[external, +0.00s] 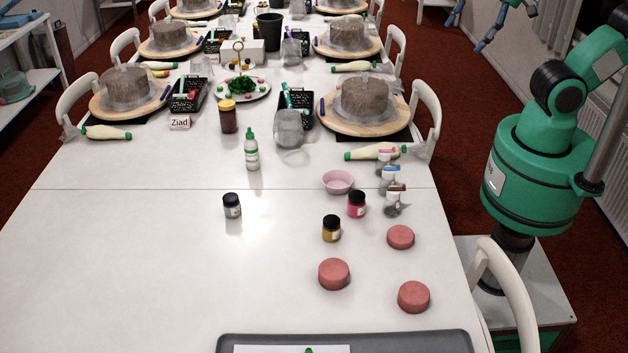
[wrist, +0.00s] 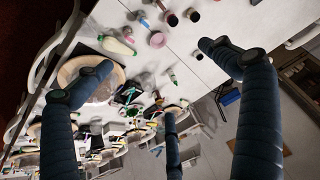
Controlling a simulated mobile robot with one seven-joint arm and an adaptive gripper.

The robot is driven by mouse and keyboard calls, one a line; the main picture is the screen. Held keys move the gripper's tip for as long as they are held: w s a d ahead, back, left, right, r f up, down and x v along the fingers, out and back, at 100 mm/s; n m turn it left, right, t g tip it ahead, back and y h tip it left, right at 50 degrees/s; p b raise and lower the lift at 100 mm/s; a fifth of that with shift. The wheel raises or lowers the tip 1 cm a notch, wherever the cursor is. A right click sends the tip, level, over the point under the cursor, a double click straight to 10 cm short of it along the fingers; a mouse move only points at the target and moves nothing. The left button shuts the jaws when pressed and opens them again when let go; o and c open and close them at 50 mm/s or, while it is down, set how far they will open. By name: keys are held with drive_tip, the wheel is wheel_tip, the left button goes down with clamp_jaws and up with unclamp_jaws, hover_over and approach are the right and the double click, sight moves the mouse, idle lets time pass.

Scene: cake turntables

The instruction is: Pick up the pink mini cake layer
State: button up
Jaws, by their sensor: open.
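Three round pink mini cake layers lie apart on the white table in the external view: one at the left (external: 334,274), one at the front right (external: 414,297) and one farther back (external: 400,237). My gripper (external: 492,34) is partly in view at the top right of the external view, raised and far from the layers. Its three fingers are spread open and empty in the wrist view (wrist: 165,85).
Around the layers stand a gold jar (external: 331,229), a magenta jar (external: 356,205), a grey jar (external: 232,206), a pink bowl (external: 338,181) and small clear containers (external: 394,200). A grey tray (external: 227,345) lies at the front edge. A white chair (external: 507,285) stands at the right. The table's front left is clear.

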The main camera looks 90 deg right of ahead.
drive_tip(key=shift+w, duration=0.1)
drive_tip(key=shift+c, duration=0.2)
drive_tip(key=g, duration=0.6)
hover_over(400, 234)
wheel_tip(400, 234, down, 38)
drive_tip(key=shift+m, duration=0.4)
drive_tip(key=shift+f+b, duration=0.8)
drive_tip(key=shift+f, duration=3.4)
drive_tip(key=shift+f, duration=0.1)
